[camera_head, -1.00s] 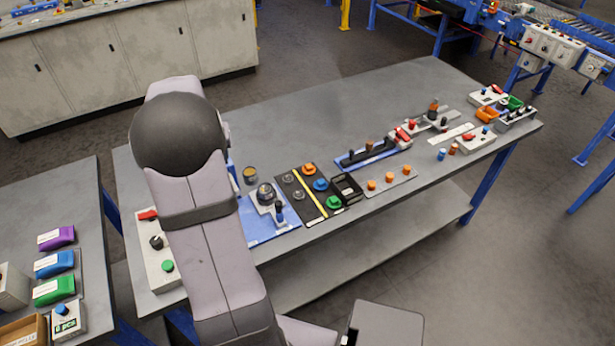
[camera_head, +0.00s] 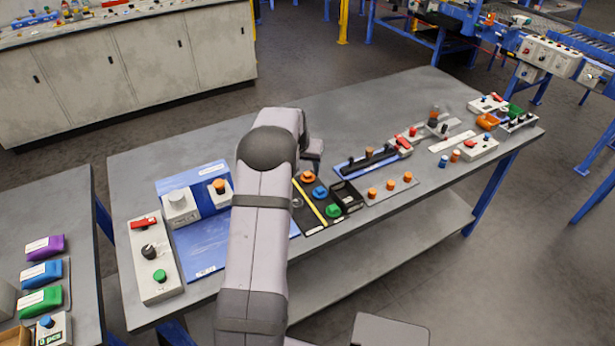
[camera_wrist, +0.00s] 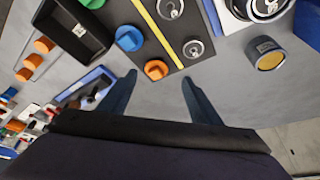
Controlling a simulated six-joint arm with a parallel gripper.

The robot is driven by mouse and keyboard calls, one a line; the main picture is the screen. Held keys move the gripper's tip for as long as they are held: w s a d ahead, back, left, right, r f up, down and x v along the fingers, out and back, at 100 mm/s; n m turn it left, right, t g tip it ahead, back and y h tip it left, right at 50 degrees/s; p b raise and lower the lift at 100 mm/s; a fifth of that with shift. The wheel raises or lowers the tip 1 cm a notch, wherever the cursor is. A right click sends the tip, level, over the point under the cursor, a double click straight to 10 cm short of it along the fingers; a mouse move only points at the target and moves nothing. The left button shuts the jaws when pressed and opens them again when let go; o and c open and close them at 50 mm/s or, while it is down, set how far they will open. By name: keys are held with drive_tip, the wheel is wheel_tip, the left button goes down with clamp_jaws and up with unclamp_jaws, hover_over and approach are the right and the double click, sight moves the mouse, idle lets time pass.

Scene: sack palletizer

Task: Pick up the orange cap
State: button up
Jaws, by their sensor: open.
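The orange cap (camera_head: 308,177) sits near the back end of a black mat (camera_head: 322,209) on the grey table, close to a blue cap (camera_head: 320,192) and a green cap (camera_head: 333,210). In the wrist view, the orange cap (camera_wrist: 156,69) lies just beyond my fingertips and between them in the picture. My gripper (camera_wrist: 159,78) is open and empty above the table. The height gap to the cap is hard to judge. In the head view, my arm hides part of the mat and most of the gripper.
A black bin (camera_wrist: 72,30) stands beside the mat. Several orange knobs (camera_head: 390,186) stand on a grey strip to its right. A round grey can (camera_wrist: 265,54) stands on the other side. A blue tray (camera_head: 370,157) lies farther back.

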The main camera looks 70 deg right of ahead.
sight(307, 176)
drive_tip(key=shift+s+p+x, duration=0.2)
drive_tip(key=shift+p+x, duration=0.3)
drive_tip(key=shift+x, duration=0.4)
drive_tip(key=shift+s+p+x, duration=0.15)
drive_tip(key=shift+p+x, duration=0.35)
drive_tip(key=shift+x, duration=1.35)
drive_tip(key=c, duration=1.1)
